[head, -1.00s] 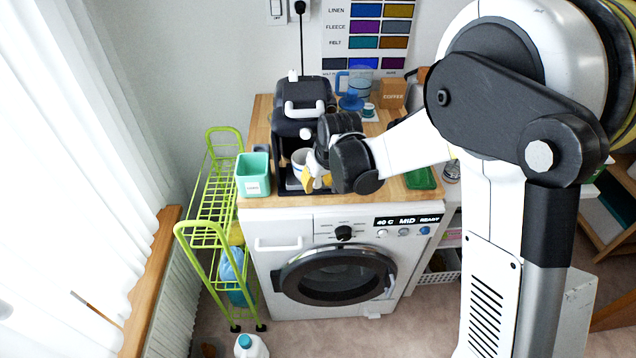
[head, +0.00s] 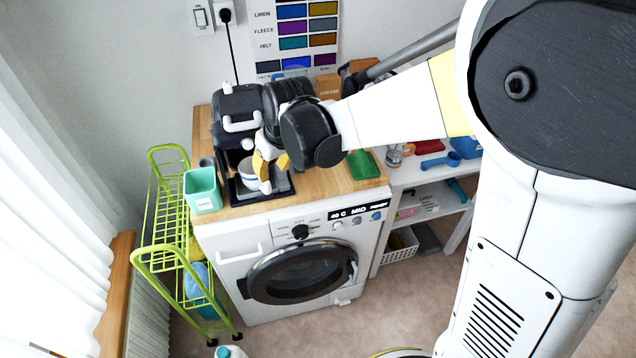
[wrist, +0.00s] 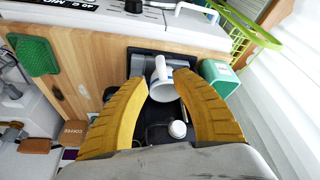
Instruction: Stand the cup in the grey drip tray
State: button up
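The white cup (head: 249,174) with a blue band shows at the dark grey drip tray (head: 236,200), in front of the black coffee machine (head: 236,112). In the wrist view the cup (wrist: 162,88) lies between and just beyond the yellow fingertips, with its handle toward the washer front. My gripper (wrist: 160,78) is open, with a finger on either side of the cup; I cannot tell whether either touches it. In the head view my gripper (head: 272,163) partly covers the cup and tray, so the cup's base is hidden.
A teal container (head: 203,190) stands close left of the tray. A green mat (head: 363,165) lies at the right of the wooden top (head: 330,184). The green trolley (head: 165,255) stands left of the washer (head: 275,250). The wood between tray and mat is mostly clear.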

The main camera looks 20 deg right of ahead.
jog(key=s+d+r+m+t, duration=0.1)
jog(key=s+d+r, duration=0.1)
jog(key=s+d, duration=0.2)
jog(key=s+d+r+m+t+h, duration=0.1)
jog(key=s+d, duration=0.4)
jog(key=s, duration=0.5)
jog(key=s+d+r+m+t, duration=0.1)
jog(key=s+d+r+m, duration=0.1)
jog(key=s+d+r, duration=0.2)
jog(key=s+r, duration=0.1)
jog(key=s, duration=0.2)
jog(key=shift+s+d+h, duration=0.2)
jog(key=shift+s+h, duration=0.05)
jog(key=shift+h, duration=0.15)
notch_tip(320, 180, down, 4)
jog(key=b, duration=0.3)
jog(key=shift+r+b, duration=0.1)
jog(key=shift+b, duration=0.3)
